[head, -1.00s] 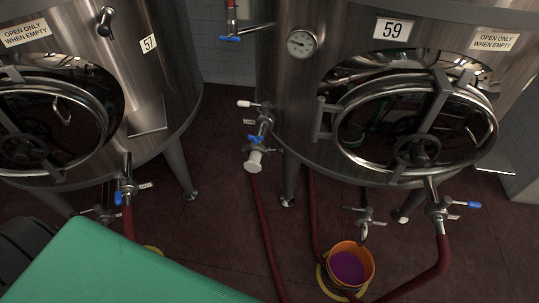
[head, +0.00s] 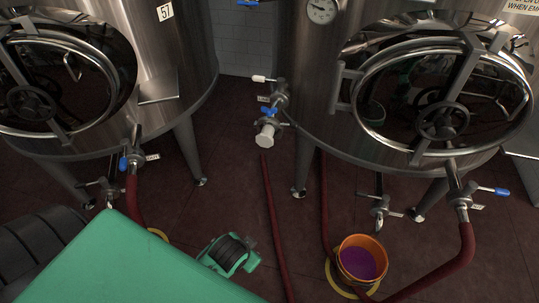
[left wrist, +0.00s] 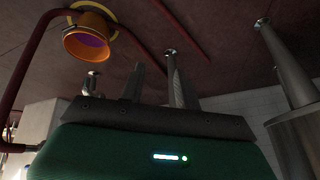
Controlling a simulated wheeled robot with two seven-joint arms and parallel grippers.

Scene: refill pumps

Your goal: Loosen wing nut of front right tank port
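The right tank (head: 318,100) has a valve with a blue handle and a pale round outlet (head: 267,135) on its left side. Low at its front is a small valve (head: 380,207) above an orange bucket. Farther right is a port (head: 460,200) with a blue lever and a red hose. A wing nut is too small to make out on any of them. In the left wrist view, two fingers of my left gripper (left wrist: 156,84) stand apart with nothing between them. My right gripper is in neither view.
The orange bucket (head: 342,262) with purple liquid stands below the right tank and also shows in the left wrist view (left wrist: 82,48). Red hoses (head: 272,215) cross the floor. Tank 57 (head: 160,60) stands at left.

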